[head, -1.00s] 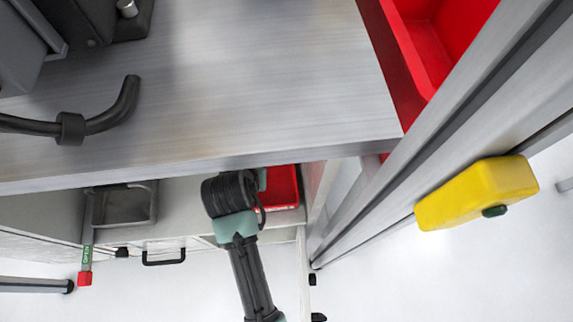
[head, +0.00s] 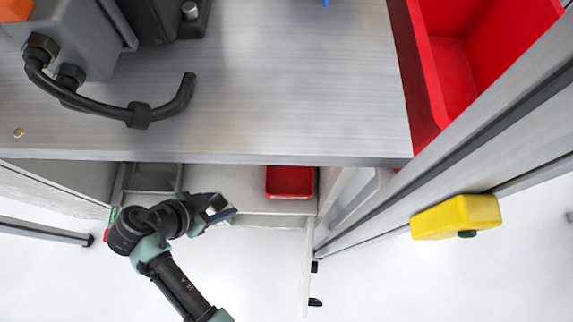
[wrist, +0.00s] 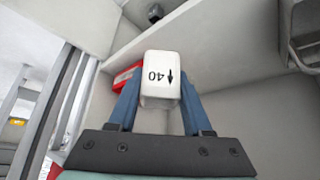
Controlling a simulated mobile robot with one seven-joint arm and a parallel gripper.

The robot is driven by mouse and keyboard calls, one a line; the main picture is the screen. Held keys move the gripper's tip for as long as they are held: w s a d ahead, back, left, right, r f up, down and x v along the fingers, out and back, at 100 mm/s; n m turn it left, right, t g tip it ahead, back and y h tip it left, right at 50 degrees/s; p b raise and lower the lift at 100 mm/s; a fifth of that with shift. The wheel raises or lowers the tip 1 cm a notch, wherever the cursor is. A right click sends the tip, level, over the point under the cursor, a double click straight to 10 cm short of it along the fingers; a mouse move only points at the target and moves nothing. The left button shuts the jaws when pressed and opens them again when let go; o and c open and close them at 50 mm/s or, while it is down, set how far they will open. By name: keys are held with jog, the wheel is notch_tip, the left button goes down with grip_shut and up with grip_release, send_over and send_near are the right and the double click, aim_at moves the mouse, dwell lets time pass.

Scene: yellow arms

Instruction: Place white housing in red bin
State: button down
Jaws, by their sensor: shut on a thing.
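My gripper (wrist: 160,115) is shut on the white housing (wrist: 161,68), a small white block marked "40" with an arrow, held between its two blue fingers in the wrist view. In the head view my gripper (head: 222,212) is in front of the shelf below the table, left of a small red bin (head: 290,182) on that shelf. The housing cannot be made out clearly in the head view. The small red bin shows partly behind the housing in the wrist view (wrist: 124,76). A larger red bin (head: 452,75) is at the upper right of the table.
The metal table top (head: 270,90) overhangs the shelf. A dark tray (head: 154,177) sits left on the shelf. A grey machine with black hoses (head: 90,50) stands on the table. A metal frame post with a yellow box (head: 455,217) is at the right.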

jog(key=b, duration=0.4)
send_over(290, 171)
jog(key=shift+a+f+b, duration=0.15)
jog(key=shift+f+b, duration=0.3)
jog(key=shift+f, duration=0.3)
notch_tip(290, 171, down, 6)
jog(key=b, duration=0.3)
jog(key=shift+r, duration=0.15)
jog(key=shift+b, duration=0.35)
jog(key=shift+r, duration=0.1)
jog(key=shift+c, duration=1.6)
grip_release()
